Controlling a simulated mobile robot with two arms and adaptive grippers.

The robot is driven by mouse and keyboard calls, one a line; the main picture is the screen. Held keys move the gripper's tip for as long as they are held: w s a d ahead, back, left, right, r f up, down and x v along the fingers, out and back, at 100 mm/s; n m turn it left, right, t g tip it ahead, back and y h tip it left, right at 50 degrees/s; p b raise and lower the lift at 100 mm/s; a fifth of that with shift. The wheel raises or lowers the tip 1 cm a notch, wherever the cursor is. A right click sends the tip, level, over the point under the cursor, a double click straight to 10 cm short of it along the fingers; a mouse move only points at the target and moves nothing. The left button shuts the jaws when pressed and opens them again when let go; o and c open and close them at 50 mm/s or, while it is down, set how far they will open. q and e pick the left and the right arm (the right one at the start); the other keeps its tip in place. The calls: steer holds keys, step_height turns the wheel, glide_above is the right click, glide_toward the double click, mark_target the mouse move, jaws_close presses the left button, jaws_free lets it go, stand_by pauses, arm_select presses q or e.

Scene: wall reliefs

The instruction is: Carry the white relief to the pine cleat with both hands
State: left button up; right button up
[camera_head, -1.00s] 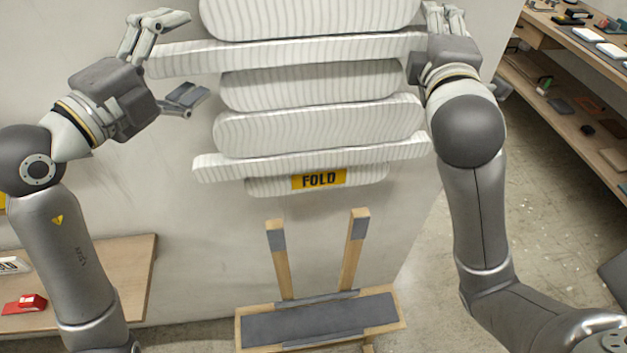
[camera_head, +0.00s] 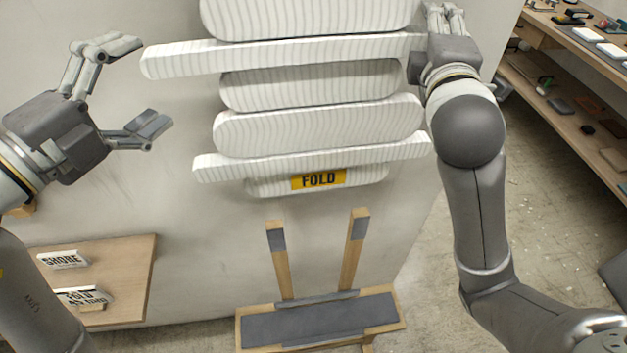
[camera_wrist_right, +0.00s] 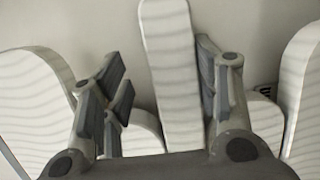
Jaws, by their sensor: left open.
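The white relief (camera_head: 320,130) is a stack of ribbed horizontal bars with a yellow FOLD label, upright against the grey wall. My left gripper (camera_head: 148,85) is open and empty, just left of the long bar's left end and apart from it. My right gripper (camera_head: 440,22) is at that bar's right end. In the right wrist view, its fingers (camera_wrist_right: 165,85) stand either side of a white bar, with a gap on the left side. A pine-coloured block (camera_head: 22,210) shows partly behind my left wrist; I cannot tell if it is the cleat.
A pine stand (camera_head: 246,335) with two grey-padded uprights and a grey mat stands below the relief. A wooden shelf (camera_head: 130,265) at lower left holds cards reading SHORE and FOLD. Shelves (camera_head: 590,65) with small items stand at right.

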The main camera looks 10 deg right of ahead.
steer(key=o, duration=0.9)
steer(key=shift+s+r, duration=0.1)
steer(key=shift+d, duration=0.2)
steer(key=d, duration=0.6)
steer(key=shift+s+d, duration=0.3)
steer(key=shift+s, duration=0.05)
